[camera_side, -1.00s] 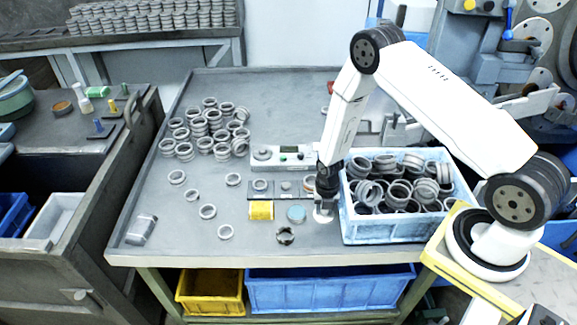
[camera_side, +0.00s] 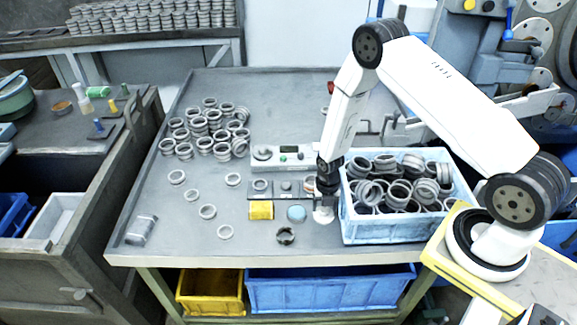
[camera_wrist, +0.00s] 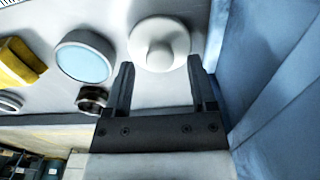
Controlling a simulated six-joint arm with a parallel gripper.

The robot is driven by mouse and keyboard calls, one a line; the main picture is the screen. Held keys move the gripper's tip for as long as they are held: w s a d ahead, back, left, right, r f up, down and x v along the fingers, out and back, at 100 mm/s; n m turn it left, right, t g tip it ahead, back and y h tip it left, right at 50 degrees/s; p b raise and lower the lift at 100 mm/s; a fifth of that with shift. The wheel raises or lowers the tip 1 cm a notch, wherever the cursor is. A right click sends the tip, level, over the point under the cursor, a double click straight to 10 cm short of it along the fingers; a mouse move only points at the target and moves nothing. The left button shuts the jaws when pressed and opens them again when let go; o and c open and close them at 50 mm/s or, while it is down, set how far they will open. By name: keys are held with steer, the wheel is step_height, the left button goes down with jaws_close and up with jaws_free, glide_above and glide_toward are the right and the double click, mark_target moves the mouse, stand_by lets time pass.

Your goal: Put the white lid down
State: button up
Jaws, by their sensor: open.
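The white lid (camera_wrist: 160,43) is a round disc with a knob in its middle. In the wrist view it lies flat on the grey table, just beyond my fingertips. My gripper (camera_wrist: 158,82) is open, with one finger to each side of the knob's line and nothing between them. In the side view the lid (camera_side: 323,215) is a small white shape below my gripper (camera_side: 326,195), close to the left wall of the blue crate. The gap between fingers and lid is hard to judge there.
The blue crate (camera_side: 385,230) full of grey rings stands right beside my gripper. A blue-topped round piece (camera_wrist: 84,56), a yellow block (camera_wrist: 18,62) and a small dark ring (camera_wrist: 92,98) lie to the left. The table front-left is mostly clear.

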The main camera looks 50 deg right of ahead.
step_height(320, 180, up, 11)
stand_by(0.7)
steer(key=shift+f, duration=0.1)
stand_by(0.5)
step_height(320, 180, up, 11)
steer(key=m+t, duration=0.1)
steer(key=m, duration=1.2)
glide_above(323, 211)
steer(key=s+a, duration=0.3)
steer(key=a, duration=0.1)
steer(key=s+a+r+m+t, duration=0.1)
steer(key=s+r+m, duration=0.5)
steer(key=m, duration=0.8)
steer(key=shift+s+a+r+t, duration=0.3)
steer(key=shift+s+a, duration=0.2)
steer(key=shift+a, duration=0.4)
